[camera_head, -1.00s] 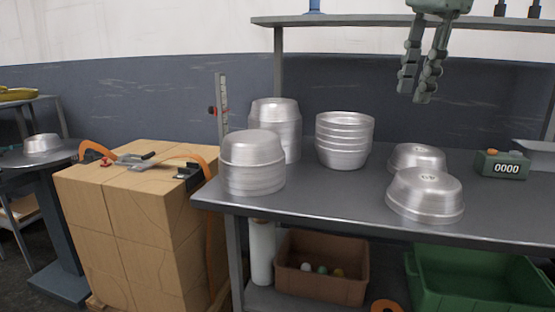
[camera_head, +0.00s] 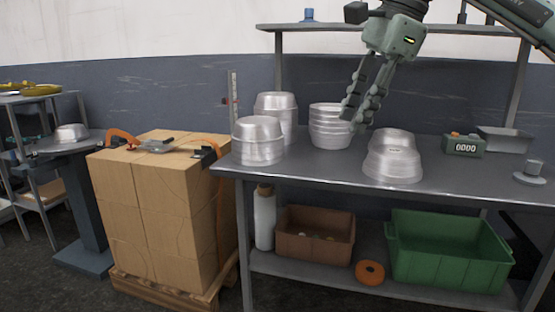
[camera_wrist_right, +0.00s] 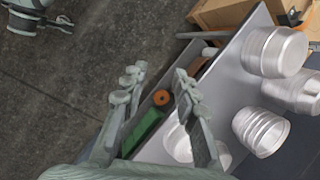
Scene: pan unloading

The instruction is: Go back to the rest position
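My right gripper (camera_head: 354,120) hangs in the head view above the workbench (camera_head: 300,172), its fingers in front of the upright pan stack (camera_head: 330,127). In the right wrist view its two fingers (camera_wrist_right: 158,76) stand apart with nothing between them. Two upside-down stacks of silver pans (camera_head: 258,142) (camera_head: 276,106) stand at the bench's left end. More upside-down pans (camera_head: 394,162) stand right of the upright stack, overlapping in this view. My left gripper (camera_wrist_right: 38,20) shows small at the top left of the right wrist view; its opening is unclear.
Stacked boxes (camera_head: 165,205) stand on a pallet left of the bench. A small stand (camera_head: 85,147) with one pan is farther left. A counter box (camera_head: 463,146) and a grey tray (camera_head: 505,140) sit at the bench's right. A brown bin (camera_head: 315,236) and green crate (camera_head: 447,255) are below.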

